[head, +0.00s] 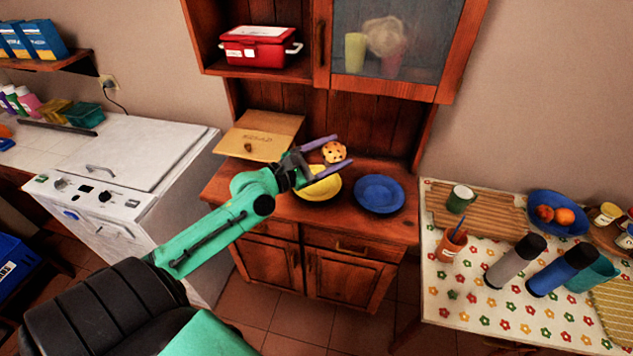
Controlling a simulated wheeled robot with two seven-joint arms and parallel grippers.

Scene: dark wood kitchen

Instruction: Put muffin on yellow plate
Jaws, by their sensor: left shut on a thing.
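A muffin (334,152) with dark spots on its top is between the purple fingers of my left gripper (327,155), which is shut on it. The gripper and muffin appear over the back edge of the yellow plate (322,189), which lies on the wooden cabinet's counter. The arm hides part of the plate's left side. I cannot tell the exact height of the muffin above the plate. My right gripper is not in view.
A blue plate (379,193) lies just right of the yellow one. A red cooler (260,47) sits on the shelf above. A table (450,300) with bottles, cups and a fruit bowl is at the right.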

